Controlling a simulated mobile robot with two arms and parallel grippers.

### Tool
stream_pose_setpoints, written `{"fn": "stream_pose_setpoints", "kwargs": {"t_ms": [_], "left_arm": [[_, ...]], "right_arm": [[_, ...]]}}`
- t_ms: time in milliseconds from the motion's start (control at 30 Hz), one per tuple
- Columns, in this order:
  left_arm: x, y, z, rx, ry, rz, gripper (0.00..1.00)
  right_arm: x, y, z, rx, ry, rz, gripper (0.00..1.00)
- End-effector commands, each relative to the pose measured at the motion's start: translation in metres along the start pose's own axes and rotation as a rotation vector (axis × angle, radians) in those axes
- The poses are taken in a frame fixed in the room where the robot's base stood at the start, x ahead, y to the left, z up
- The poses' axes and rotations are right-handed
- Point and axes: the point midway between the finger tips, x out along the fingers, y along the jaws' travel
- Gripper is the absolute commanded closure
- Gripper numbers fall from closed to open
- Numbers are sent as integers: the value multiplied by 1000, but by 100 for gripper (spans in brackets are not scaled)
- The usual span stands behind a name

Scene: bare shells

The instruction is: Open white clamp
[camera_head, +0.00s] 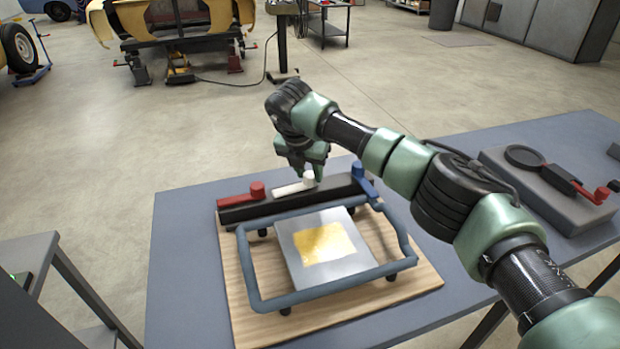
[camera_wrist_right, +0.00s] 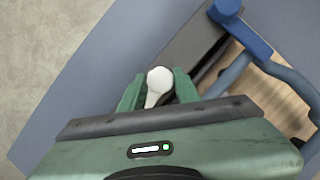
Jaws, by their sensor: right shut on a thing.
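The white clamp (camera_head: 294,187) is a lever with a round knob, lying along the black bar (camera_head: 240,212) at the back of the wooden board. A red clamp (camera_head: 241,196) lies to its left and a blue clamp (camera_head: 363,178) stands at the bar's right end. My right gripper (camera_head: 307,173) reaches down from above and is shut on the white clamp's knob. In the right wrist view the white knob (camera_wrist_right: 159,80) sits between the two green fingers, and the blue clamp (camera_wrist_right: 238,33) shows at upper right. My left gripper is not in view.
A blue-grey tubular frame (camera_head: 330,290) surrounds a grey plate (camera_head: 295,246) with a yellow patch on the wooden board (camera_head: 415,285). A grey device (camera_head: 550,195) with a red-knobbed lever stands right on the blue-grey table (camera_head: 185,270). The table is bare left of the board.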

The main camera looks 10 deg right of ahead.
Motion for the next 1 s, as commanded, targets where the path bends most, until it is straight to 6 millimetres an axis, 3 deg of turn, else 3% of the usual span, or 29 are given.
{"fn": "stream_pose_setpoints", "kwargs": {"t_ms": [767, 800, 867, 1000], "left_arm": [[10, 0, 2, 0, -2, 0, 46], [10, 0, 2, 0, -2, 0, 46], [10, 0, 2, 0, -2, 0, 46], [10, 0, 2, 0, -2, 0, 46]], "right_arm": [[-2, 1, 2, 99, -4, -37, 100], [-2, 1, 2, 99, -4, -37, 63], [-2, 1, 2, 98, -3, -37, 47], [-1, 1, 1, 97, -2, -38, 47]]}}
